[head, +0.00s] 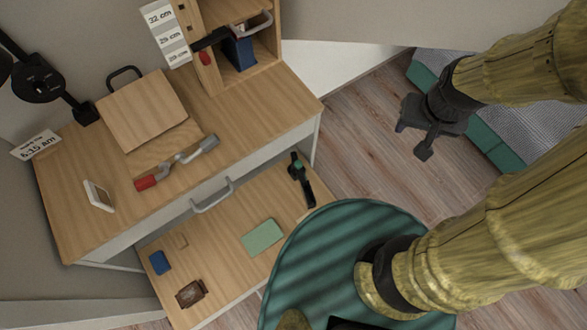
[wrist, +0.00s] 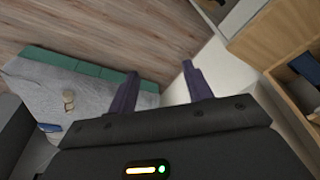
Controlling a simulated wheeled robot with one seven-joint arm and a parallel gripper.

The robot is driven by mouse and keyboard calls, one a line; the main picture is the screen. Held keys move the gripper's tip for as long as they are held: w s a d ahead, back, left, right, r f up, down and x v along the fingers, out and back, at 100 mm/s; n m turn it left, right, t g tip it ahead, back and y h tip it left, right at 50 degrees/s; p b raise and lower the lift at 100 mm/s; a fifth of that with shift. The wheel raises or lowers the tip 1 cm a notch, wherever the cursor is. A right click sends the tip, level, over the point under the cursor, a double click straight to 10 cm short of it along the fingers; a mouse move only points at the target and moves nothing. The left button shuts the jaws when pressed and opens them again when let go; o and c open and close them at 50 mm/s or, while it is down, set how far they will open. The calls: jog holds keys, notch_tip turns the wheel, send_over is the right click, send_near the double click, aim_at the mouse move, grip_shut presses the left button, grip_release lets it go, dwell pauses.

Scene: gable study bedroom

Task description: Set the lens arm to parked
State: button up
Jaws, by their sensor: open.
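A black jointed arm with a round dark head (head: 38,80) stands at the upper left, by the back left edge of the wooden desk (head: 240,115). It looks like the lens arm, but I cannot be sure, and its far end is cut off by the picture. A grey bar with a red end (head: 178,163) lies across the desk's middle. My gripper (head: 413,136) is at the upper right, over the floor, well apart from the desk and black arm. Its fingers are apart and empty in the wrist view (wrist: 160,74). The black arm does not show in the wrist view.
A wooden shelf unit (head: 205,72) stands at the desk's back right. A lower wooden surface (head: 215,262) holds a green pad (head: 262,237), a blue block (head: 159,262) and a brown item (head: 191,293). A bed (head: 490,145) stands at the right. Floor (head: 365,150) between is clear.

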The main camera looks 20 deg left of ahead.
aim_at(302, 177)
notch_tip(302, 177, down, 29)
jog(key=w+m+g+b, duration=0.2)
jog(key=b, duration=2.2)
jog(key=w+a+f+m+g+y, duration=0.3)
jog(key=w+a+f+m+y, duration=0.2)
jog(key=f+y, duration=0.3)
jog(key=w+a+f+m+g+y, duration=0.3)
jog(key=w+a+f+m+y, duration=0.2)
jog(key=f+y, duration=0.4)
notch_tip(302, 177, down, 3)
jog(key=shift+w+a+r+m, duration=0.1)
jog(key=shift+w+a+m, duration=0.15)
jog(key=shift+a+m, duration=0.65)
jog(key=shift+d, duration=0.2)
jog(key=b+x, duration=0.2)
jog(key=x, duration=1.5)
jog(key=shift+s+b, duration=0.3)
jog(key=shift+a, duration=0.1)
jog(key=shift+c, duration=0.2)
